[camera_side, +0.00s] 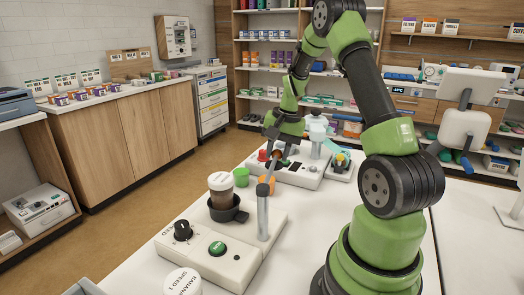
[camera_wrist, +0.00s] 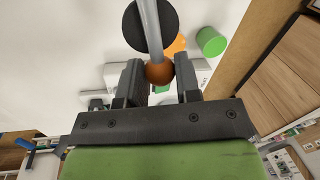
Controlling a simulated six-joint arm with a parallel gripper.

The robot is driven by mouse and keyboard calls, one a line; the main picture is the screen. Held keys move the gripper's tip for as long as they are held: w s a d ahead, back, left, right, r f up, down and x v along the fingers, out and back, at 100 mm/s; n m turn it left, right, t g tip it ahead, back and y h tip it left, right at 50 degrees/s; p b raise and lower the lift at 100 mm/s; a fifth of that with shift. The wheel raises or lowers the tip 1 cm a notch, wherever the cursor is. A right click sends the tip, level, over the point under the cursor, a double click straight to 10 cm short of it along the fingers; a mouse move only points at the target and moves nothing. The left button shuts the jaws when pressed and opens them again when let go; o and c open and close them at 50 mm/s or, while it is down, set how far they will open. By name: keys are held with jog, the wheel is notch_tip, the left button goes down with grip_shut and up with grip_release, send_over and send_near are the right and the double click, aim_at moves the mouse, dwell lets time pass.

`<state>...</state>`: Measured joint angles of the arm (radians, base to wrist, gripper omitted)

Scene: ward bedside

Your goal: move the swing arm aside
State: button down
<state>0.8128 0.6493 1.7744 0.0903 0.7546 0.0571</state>
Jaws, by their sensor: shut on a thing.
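The swing arm is a thin grey rod, seen in the wrist view (camera_wrist: 149,28), with a brown-orange ball knob (camera_wrist: 159,73) at its end. My gripper (camera_wrist: 160,80) has its two dark fingers on either side of the knob and is shut on it. In the side view my gripper (camera_side: 276,152) is at the far end of the rod, which slopes back from near the top of a grey post (camera_side: 263,218). The post stands on a white unit (camera_side: 235,262) with a black knob (camera_side: 182,231) and a green button (camera_side: 217,248). My gripper partly hides the knob in the side view.
A white-lidded brown cup (camera_side: 220,192) sits in a black holder (camera_side: 238,215) beside the post. A green cup (camera_side: 241,177) and an orange item (camera_side: 265,184) stand close by. Behind is another white unit (camera_side: 302,176). A labelled white lid (camera_side: 182,281) is at the front.

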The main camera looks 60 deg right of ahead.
jog(key=shift+s+d+m+h, duration=0.15)
jog(key=shift+s+m, duration=0.5)
jog(key=shift+s, duration=0.3)
jog(key=shift+s+d+m+h, duration=0.1)
jog(key=shift+s+m+h, duration=0.05)
jog(key=shift+s+m, duration=0.65)
jog(key=shift+s, duration=0.15)
jog(key=c, duration=0.8)
grip_release()
jog(key=shift+r, duration=0.15)
jog(key=r, duration=0.3)
jog(key=s+r, duration=0.1)
jog(key=r, duration=0.2)
jog(key=s+r, duration=0.1)
jog(key=r, duration=0.2)
jog(key=shift+r, duration=0.25)
jog(key=shift+w, duration=0.1)
